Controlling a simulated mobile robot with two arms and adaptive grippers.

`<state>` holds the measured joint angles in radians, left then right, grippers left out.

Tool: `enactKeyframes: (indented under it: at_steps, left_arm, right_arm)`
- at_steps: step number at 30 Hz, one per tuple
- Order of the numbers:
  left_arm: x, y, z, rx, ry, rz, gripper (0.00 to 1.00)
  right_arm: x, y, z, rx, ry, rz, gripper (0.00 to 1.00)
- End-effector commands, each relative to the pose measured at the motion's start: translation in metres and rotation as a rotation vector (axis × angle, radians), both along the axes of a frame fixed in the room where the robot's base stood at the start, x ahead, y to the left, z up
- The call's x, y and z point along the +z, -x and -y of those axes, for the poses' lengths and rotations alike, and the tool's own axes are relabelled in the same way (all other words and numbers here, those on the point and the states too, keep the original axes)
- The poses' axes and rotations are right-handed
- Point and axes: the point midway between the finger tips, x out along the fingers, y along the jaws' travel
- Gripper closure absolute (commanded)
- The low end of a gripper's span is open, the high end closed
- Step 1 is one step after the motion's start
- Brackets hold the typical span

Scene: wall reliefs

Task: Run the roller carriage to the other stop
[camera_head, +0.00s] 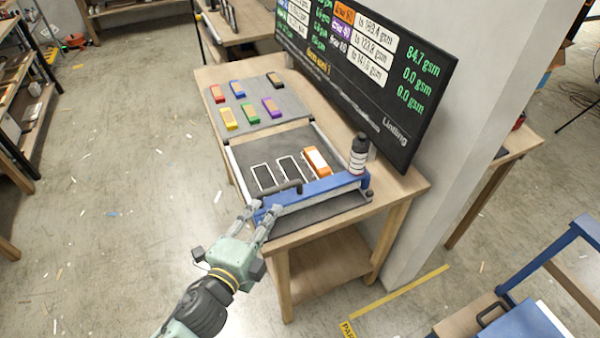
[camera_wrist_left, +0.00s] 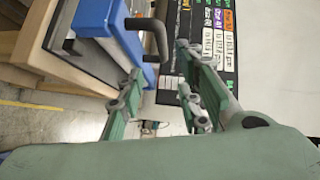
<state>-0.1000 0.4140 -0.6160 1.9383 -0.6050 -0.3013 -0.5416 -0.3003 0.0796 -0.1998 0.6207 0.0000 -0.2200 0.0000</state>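The roller carriage (camera_head: 320,190) is a blue bar lying across the near end of the dark bed (camera_head: 245,155) on the wooden table. A dark handle (camera_head: 284,188) sticks out near its left end; it also shows in the left wrist view (camera_wrist_left: 150,38). My left gripper (camera_head: 264,209) is at the carriage's left end, close to the handle. In the left wrist view its two fingers (camera_wrist_left: 160,68) are spread, with the handle just beyond the gap between them. I cannot tell whether they touch it. The bed's far end is clear of the carriage. My right gripper is not in view.
A dark bottle (camera_head: 358,153) with a white band stands at the carriage's right end. An orange block (camera_head: 317,160) lies on the bed beside white-outlined rectangles. Several coloured blocks sit on a grey mat (camera_head: 256,111) farther back. A large screen (camera_head: 365,70) rises along the table's right side.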

Motion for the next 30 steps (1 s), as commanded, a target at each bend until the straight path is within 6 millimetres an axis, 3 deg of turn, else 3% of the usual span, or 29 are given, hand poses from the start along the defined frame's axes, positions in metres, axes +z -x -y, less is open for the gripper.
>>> enactKeyframes:
  at_steps: [6,14,24,30]
  left_arm:
    - [-0.002,-0.027,0.007,-0.001,-0.010,0.008,0.67]
    - [-0.003,-0.045,0.010,0.011,-0.003,0.014,0.67]
    - [-0.011,-0.088,0.032,0.010,-0.003,0.012,0.67]
    - [-0.013,-0.102,0.039,0.009,-0.002,0.012,0.67]
  right_arm:
    - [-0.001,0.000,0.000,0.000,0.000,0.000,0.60]
    - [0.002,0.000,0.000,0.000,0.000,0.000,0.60]
    - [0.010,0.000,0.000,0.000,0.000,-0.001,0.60]
    - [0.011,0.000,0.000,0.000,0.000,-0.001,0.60]
